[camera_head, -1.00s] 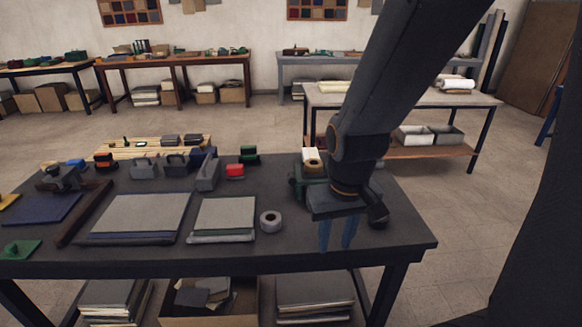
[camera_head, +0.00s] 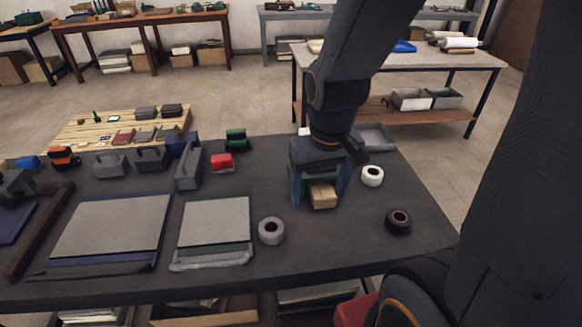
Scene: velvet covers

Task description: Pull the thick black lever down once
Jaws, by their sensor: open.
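My gripper (camera_head: 320,198) is open over the right half of the dark table (camera_head: 285,275), its blue fingers spread apart. A small tan block (camera_head: 322,195) shows between and just beyond the fingers; I cannot tell whether they touch it. No thick black lever can be picked out clearly. A dark device (camera_head: 14,184) at the left edge is cut off, and I cannot tell whether it carries the lever. My gripper and arm hide part of the table's back right.
Covered boards (camera_head: 110,230) and a grey stack (camera_head: 215,225) lie left of my gripper. Tape rolls, grey (camera_head: 271,231), white (camera_head: 372,176) and black (camera_head: 398,220), lie around it.

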